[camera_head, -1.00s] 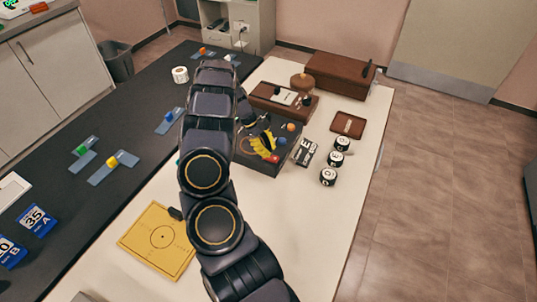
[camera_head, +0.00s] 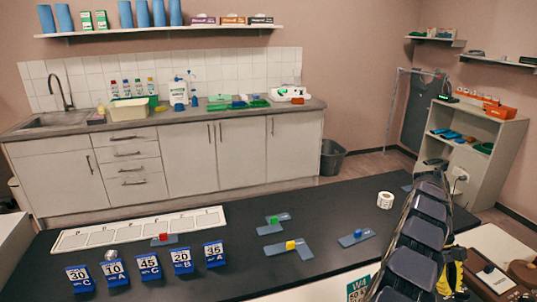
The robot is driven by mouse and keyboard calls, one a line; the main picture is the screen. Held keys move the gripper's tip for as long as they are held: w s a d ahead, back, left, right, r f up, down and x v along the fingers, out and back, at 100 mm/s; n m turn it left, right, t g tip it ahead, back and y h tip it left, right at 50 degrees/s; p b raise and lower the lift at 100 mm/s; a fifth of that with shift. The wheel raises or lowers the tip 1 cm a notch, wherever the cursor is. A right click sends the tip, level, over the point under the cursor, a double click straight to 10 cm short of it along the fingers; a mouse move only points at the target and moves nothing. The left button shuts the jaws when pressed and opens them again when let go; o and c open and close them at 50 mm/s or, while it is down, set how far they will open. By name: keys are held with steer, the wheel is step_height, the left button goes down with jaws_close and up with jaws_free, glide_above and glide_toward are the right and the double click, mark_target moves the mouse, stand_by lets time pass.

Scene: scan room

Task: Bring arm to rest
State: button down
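My arm (camera_head: 415,250) rises at the right of the head view, its dark links leaning over the right end of the black table. A yellow and black part (camera_head: 455,262) shows just right of the links, low in the picture. It looks like my gripper, but the arm and the frame edge hide much of it. I cannot see its fingertips clearly, nor whether it is open, shut or holding anything.
The black table (camera_head: 340,205) carries numbered blue cards (camera_head: 149,267), slides with coloured blocks (camera_head: 290,245), a white strip (camera_head: 140,228) and a white roll (camera_head: 385,200). Brown boxes (camera_head: 490,280) stand close right of my arm. Counter and shelves are behind.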

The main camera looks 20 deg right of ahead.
steer(key=w+a+r+n+t, duration=0.1)
steer(key=w+a+r+n, duration=0.3)
steer(key=a+n, duration=0.25)
steer(key=w+a+r+n+t, duration=0.25)
steer(key=w+a+n, duration=0.2)
steer(key=a, duration=0.35)
steer(key=s+a+r+n, duration=0.1)
steer(key=a+r+n, duration=0.25)
steer(key=a, duration=0.25)
steer(key=s+a+r+n, duration=0.2)
steer(key=a+n, duration=0.3)
steer(key=a, duration=0.1)
steer(key=s+a+n, duration=0.7)
steer(key=s+n, duration=0.1)
steer(key=s, duration=0.2)
steer(key=s+a+n, duration=0.7)
steer(key=s+n, duration=0.1)
steer(key=s, duration=0.2)
steer(key=shift+s+a+t, duration=0.15)
steer(key=shift+s+t, duration=0.25)
steer(key=shift+t, duration=0.05)
